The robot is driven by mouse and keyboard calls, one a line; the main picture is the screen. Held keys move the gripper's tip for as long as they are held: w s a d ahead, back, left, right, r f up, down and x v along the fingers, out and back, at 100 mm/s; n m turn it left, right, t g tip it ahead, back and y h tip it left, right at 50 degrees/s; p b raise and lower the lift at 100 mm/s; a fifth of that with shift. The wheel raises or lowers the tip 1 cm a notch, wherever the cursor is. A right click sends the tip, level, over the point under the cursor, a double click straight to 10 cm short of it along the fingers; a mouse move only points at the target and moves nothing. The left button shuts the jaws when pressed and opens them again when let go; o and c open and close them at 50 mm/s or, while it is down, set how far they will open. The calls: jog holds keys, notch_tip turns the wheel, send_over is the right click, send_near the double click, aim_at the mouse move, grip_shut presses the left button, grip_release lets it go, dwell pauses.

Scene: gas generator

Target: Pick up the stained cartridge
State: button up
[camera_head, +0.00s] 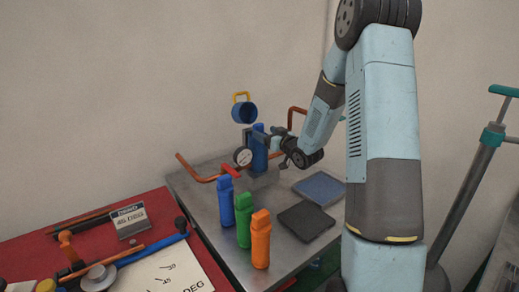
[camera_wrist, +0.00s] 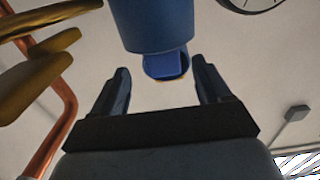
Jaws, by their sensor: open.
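A blue cartridge (camera_head: 259,155) stands upright in the metal fixture on the grey table, next to the round gauge. I see no clear stain on it. My gripper (camera_head: 273,142) is beside it, on its right. In the wrist view my gripper (camera_wrist: 162,88) has its two fingers spread apart with nothing between the tips. A blue cylinder with a smaller blue end (camera_wrist: 163,64) shows just beyond the fingers, roughly centred between them. Three more cartridges stand at the table's front: blue (camera_head: 226,203), green (camera_head: 243,222) and orange (camera_head: 260,240).
A blue cap with a yellow handle (camera_head: 244,111) is above the fixture. The gauge (camera_head: 243,157) and orange pipes (camera_head: 198,178) are close to the gripper. A dark pad (camera_head: 306,221) and a blue pad (camera_head: 319,187) lie at the right. A red bench (camera_head: 60,238) is at left.

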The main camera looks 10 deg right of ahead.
jog(key=x, duration=0.4)
jog(key=shift+a+f, duration=0.15)
jog(key=shift+f, duration=0.2)
jog(key=shift+w+a, duration=0.2)
jog(key=shift+w, duration=0.3)
jog(key=shift+c, duration=0.2)
jog(key=shift+s+f, duration=0.1)
jog(key=shift+f, duration=0.05)
jog(key=c, duration=1.4)
